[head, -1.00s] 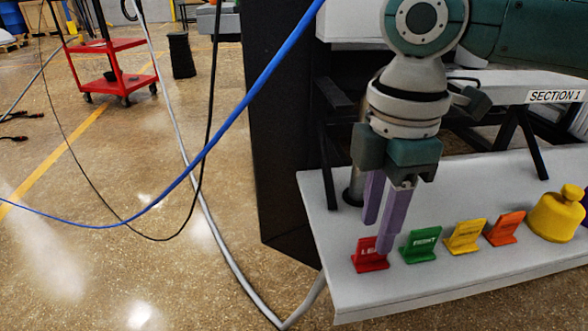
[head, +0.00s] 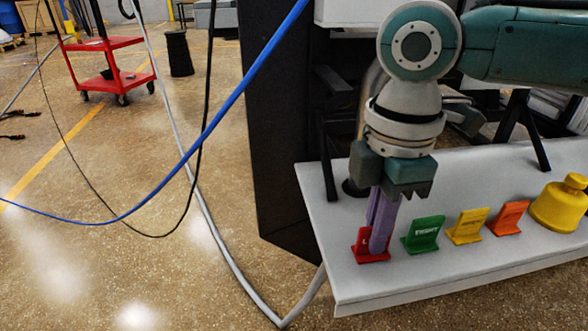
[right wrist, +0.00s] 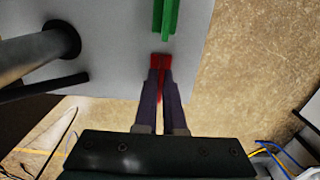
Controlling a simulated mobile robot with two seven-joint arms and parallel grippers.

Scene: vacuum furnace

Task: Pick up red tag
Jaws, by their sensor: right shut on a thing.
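The red tag (head: 362,252) stands on the white shelf at the left end of a row of tags, partly hidden behind my gripper's fingers. My right gripper (head: 377,246) points down at it with its purple fingers closed together on the tag's upright part. In the right wrist view the red tag (right wrist: 161,62) shows between the fingertips of the right gripper (right wrist: 160,72). The tag's base appears to rest on the shelf. My left gripper is not in view.
A green tag (head: 422,234) stands close to the right of the red one, then a yellow tag (head: 467,226), an orange tag (head: 508,217) and a yellow knobbed weight-like object (head: 558,208). The white shelf (head: 400,285) has bare room in front. A blue cable (head: 215,130) hangs at left.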

